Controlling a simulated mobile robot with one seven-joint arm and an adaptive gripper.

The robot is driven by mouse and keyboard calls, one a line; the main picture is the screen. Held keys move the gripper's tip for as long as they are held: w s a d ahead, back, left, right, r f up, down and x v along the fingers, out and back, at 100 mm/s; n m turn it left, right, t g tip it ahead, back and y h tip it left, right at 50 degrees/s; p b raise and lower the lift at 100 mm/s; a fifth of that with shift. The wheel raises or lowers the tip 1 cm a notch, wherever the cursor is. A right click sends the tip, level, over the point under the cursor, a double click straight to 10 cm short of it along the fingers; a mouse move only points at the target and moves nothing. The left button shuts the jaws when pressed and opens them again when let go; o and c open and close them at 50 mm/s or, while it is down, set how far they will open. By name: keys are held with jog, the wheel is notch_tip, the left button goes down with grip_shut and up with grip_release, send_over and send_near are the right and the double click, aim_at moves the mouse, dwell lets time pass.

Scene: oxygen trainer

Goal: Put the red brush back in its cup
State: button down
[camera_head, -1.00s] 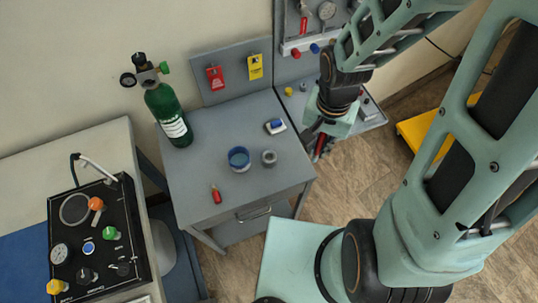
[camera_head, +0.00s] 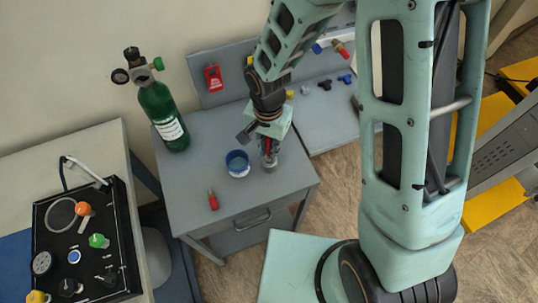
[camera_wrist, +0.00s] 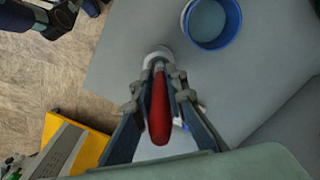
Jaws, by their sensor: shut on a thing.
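My gripper (camera_head: 268,148) is over the right part of the grey workbench top. In the wrist view its fingers (camera_wrist: 158,95) are shut on the red handle of the brush (camera_wrist: 160,110). The red brush (camera_head: 268,145) is mostly hidden between the fingers there.
A small red-handled item (camera_head: 213,200) lies near the bench's front edge. A green gas cylinder (camera_head: 162,115) stands at the back left. The bench's front middle is clear.

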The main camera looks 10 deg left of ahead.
jog(key=shift+f+b, duration=0.45)
jog(key=shift+f, duration=0.8)
jog(key=shift+d+f, duration=0.1)
jog(key=c, duration=2)
grip_release()
jog(key=shift+o, duration=0.2)
notch_tip(320, 180, up, 12)
jog(key=shift+r, duration=0.15)
